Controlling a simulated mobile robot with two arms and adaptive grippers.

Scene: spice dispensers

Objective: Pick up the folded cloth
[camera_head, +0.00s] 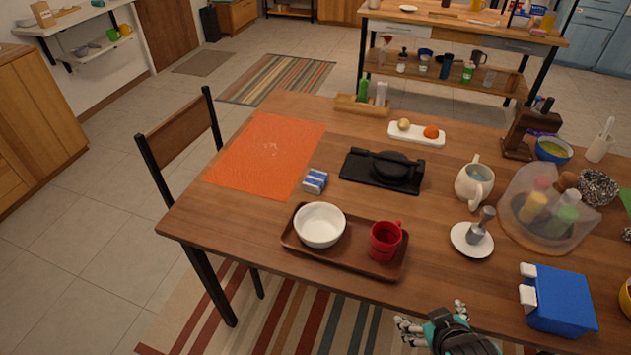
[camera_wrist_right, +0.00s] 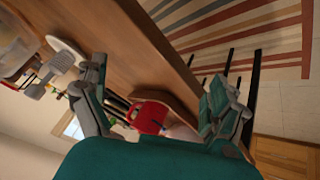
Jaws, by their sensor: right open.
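A small blue-and-white striped block (camera_head: 315,181), which looks like the folded cloth, lies on the wooden table (camera_head: 250,228) beside the orange mat's lower right corner. My right gripper (camera_head: 432,318) is at the table's front edge, at the bottom of the head view, well to the lower right of the cloth. It is open and empty. Its spread fingers (camera_wrist_right: 155,100) also show in the wrist view, with a red mug (camera_wrist_right: 150,115) seen between them. I cannot make out the cloth in that view. My left gripper is not in view.
A brown tray (camera_head: 343,259) with a white bowl (camera_head: 320,225) and the red mug (camera_head: 385,240) lies between my right gripper and the cloth. A black pan on a board (camera_head: 383,170) is right of the cloth. The orange mat (camera_head: 265,155) is bare.

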